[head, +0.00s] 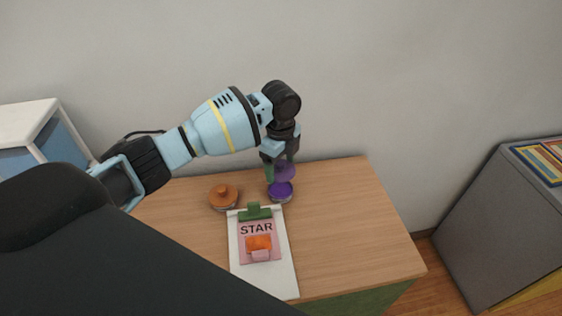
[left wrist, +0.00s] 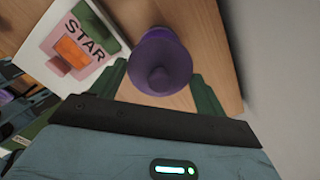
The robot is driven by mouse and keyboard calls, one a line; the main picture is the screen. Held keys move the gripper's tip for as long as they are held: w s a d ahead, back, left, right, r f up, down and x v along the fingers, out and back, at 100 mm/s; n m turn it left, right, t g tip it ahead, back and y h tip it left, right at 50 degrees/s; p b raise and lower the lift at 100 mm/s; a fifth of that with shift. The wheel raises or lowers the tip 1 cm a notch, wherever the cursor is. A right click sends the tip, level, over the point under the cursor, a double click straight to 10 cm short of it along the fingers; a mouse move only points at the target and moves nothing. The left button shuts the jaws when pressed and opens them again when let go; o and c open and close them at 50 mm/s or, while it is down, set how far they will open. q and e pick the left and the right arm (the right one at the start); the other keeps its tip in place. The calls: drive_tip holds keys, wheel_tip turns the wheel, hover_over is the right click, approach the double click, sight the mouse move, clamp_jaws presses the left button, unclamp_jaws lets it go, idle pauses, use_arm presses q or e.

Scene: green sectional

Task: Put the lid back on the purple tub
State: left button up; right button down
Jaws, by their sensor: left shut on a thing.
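My left gripper (head: 280,166) points down over the back of the wooden table. Its green fingers are shut on a purple lid (head: 286,172). In the left wrist view, the lid (left wrist: 161,58) shows between the fingertips, with its knob towards the camera. The purple tub (head: 280,190) stands on the table just below the lid, and the two look close together in the head view. I cannot tell whether they touch. In the left wrist view the lid hides most or all of the tub. My right gripper is not in view.
An orange-lidded tub (head: 223,196) stands left of the purple tub. A white board (head: 281,270) with a green clip, a pink STAR card and an orange block lies in front. The table's right part (head: 350,225) is clear. A wall rises close behind.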

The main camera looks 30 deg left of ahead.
sight(280, 174)
use_arm(q)
drive_tip(key=shift+f+b, duration=0.8)
drive_tip(key=shift+f, duration=2.15)
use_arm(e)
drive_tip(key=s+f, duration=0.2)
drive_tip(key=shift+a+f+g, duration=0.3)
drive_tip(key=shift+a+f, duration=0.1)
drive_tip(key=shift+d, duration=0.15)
use_arm(q)
drive_tip(key=shift+r, duration=0.1)
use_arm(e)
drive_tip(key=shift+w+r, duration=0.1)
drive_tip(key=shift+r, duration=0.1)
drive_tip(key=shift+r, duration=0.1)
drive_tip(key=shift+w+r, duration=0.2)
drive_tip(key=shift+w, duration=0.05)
use_arm(q)
drive_tip(key=shift+f, duration=0.2)
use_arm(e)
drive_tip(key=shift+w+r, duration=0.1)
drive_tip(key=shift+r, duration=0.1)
